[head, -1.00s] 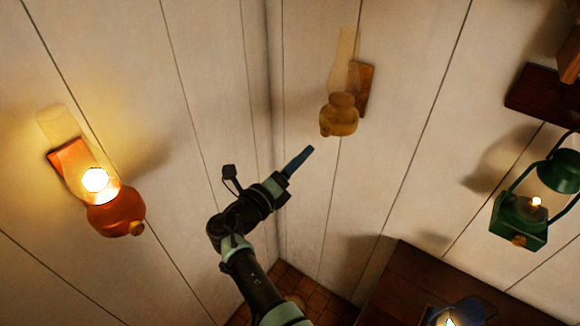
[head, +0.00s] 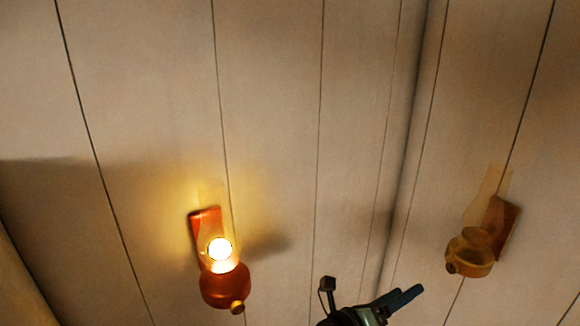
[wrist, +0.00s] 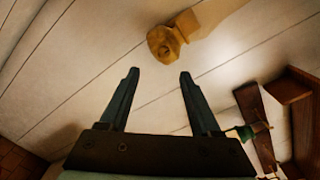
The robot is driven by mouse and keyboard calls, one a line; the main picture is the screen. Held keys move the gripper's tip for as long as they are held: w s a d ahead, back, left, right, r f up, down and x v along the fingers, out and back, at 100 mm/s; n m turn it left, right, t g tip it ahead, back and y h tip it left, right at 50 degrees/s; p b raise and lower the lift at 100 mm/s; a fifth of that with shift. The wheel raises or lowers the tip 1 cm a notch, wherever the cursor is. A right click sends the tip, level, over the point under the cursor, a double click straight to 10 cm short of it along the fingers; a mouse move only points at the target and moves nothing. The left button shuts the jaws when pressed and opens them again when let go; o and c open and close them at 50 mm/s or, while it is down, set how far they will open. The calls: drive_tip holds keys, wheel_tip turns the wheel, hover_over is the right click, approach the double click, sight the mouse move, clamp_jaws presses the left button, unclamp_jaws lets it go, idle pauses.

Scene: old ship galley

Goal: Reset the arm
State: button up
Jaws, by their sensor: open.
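My gripper (head: 404,298) shows at the bottom of the head view, pointing up and to the right, with most of my arm below the frame. In the wrist view my gripper (wrist: 158,75) has its two dark fingers spread apart with nothing between them. It is apart from the walls and lamps.
A lit orange-red wall lamp (head: 226,286) hangs left of my gripper. An unlit amber wall lamp (head: 470,254) hangs to the right, past the wall corner; it also shows beyond my fingertips in the wrist view (wrist: 165,44). A dark wooden shelf (wrist: 256,125) is at right there.

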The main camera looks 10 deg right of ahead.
drive_tip(key=w+a+r+m+t+y+b, duration=0.5)
drive_tip(key=w+a+m, duration=0.1)
drive_tip(key=a+m, duration=0.45)
drive_tip(key=a+r+m+t+y+b, duration=0.45)
drive_tip(key=a+r+m, duration=0.35)
drive_tip(key=r, duration=0.2)
drive_tip(key=s+a+r+m+t+y+b, duration=0.3)
drive_tip(key=s+a+r+m+t, duration=0.1)
drive_tip(key=s+r+m, duration=0.3)
drive_tip(key=s+a+r+m+t+y+b, duration=0.3)
drive_tip(key=s+r+m+t, duration=0.3)
drive_tip(key=s+r, duration=0.5)
drive_tip(key=s+a+m, duration=0.1)
drive_tip(key=s, duration=0.3)
drive_tip(key=shift+s+r+t, duration=0.15)
drive_tip(key=shift+s+t, duration=0.2)
drive_tip(key=shift+y, duration=0.25)
